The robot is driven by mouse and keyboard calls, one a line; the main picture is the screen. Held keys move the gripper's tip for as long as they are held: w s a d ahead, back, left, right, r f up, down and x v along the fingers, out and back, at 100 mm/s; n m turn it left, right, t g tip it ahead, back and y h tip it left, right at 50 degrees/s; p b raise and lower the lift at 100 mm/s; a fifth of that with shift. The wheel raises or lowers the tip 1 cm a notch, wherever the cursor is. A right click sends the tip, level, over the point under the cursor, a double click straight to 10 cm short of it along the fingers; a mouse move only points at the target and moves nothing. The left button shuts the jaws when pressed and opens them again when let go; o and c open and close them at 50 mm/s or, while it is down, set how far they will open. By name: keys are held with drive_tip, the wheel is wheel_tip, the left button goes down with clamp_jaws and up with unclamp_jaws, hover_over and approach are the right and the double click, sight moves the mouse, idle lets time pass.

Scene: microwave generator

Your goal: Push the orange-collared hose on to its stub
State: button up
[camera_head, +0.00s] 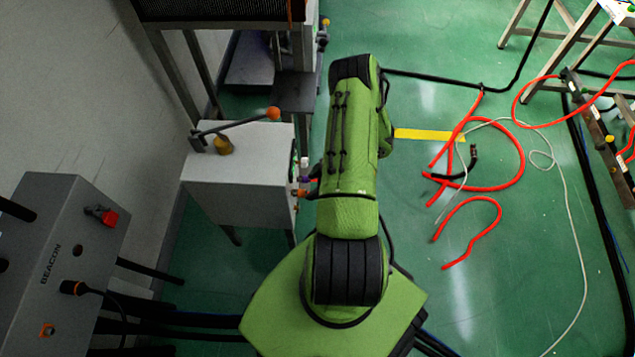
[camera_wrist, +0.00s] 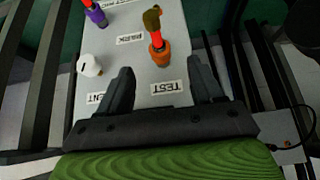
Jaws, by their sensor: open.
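I cannot tell whether the hose is seated on a stub, as the collar hides that spot. My gripper (camera_wrist: 160,73) is open and empty, its dark fingers apart on either side below the collar. In the head view, the orange collar (camera_head: 302,193) shows small at the box's right face; my arm hides the gripper.
A purple-collared hose (camera_wrist: 96,15) and a white knob (camera_wrist: 90,66) are on the same panel, near the PARK label. The pale box (camera_head: 238,170) carries an orange-tipped lever (camera_head: 272,114). A grey BEACON box (camera_head: 62,255) stands left. Loose red hoses (camera_head: 470,240) lie on the green floor.

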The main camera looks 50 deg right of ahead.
sight(305, 192)
drive_tip(key=shift+b+x, duration=0.65)
drive_tip(key=shift+x, duration=3)
drive_tip(key=shift+c, duration=0.3)
clamp_jaws()
drive_tip(key=shift+s+d, duration=0.85)
drive_tip(key=shift+s, duration=0.2)
drive_tip(key=shift+s+d, duration=0.6)
drive_tip(key=shift+s, duration=0.2)
